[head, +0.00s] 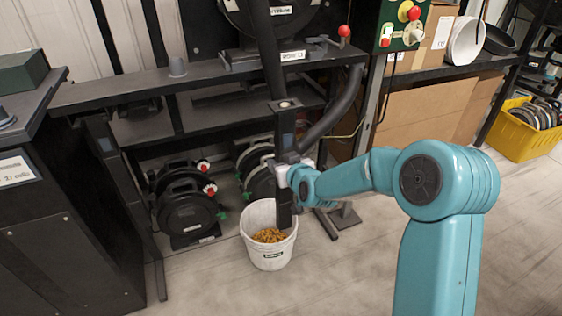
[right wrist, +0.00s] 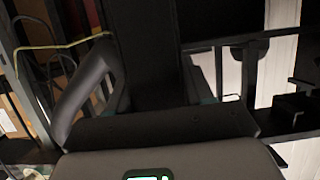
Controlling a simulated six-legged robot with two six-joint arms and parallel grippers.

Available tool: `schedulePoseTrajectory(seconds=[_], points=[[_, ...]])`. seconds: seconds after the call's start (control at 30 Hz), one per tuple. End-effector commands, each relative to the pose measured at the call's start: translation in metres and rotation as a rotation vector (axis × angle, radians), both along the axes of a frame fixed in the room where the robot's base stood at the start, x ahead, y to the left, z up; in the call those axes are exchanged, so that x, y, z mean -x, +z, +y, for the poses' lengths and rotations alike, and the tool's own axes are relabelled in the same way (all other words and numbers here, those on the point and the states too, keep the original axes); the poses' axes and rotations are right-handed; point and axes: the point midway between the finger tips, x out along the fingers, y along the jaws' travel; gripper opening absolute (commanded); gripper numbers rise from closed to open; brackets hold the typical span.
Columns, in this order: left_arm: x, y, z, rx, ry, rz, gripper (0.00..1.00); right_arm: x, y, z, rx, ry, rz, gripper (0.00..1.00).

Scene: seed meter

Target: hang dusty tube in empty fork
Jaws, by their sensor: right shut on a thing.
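A dark, straight, box-shaped tube (head: 285,130) stands roughly upright in the head view, its lower end at the mouth of a white bucket (head: 268,256). My right gripper (head: 287,168) is shut on it around its middle. In the right wrist view the tube (right wrist: 145,45) fills the upper middle, between the fingers of my gripper (right wrist: 168,103). I cannot tell dust on its surface. A bracket (head: 322,42) with prongs sits on the bench top; I cannot tell whether it is the empty fork. My left gripper is out of view.
The bucket holds yellow-brown grain. A thick curved grey hose (head: 335,115) runs beside the tube, also in the right wrist view (right wrist: 85,95). Black round seed meters (head: 188,212) stand under the dark bench (head: 120,95). A yellow crate (head: 522,135) stands at right. The front floor is clear.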

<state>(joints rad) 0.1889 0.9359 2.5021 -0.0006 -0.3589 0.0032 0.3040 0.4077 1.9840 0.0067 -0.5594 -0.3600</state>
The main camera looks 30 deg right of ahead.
Motion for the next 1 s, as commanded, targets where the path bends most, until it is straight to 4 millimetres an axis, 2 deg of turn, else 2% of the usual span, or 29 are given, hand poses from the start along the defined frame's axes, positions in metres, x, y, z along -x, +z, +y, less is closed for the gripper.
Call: schedulePoseTrajectory(seconds=[1.0], points=[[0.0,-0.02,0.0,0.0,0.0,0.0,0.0,0.057,0.001,0.011,0.001,-0.001,-0.004,0.11]])
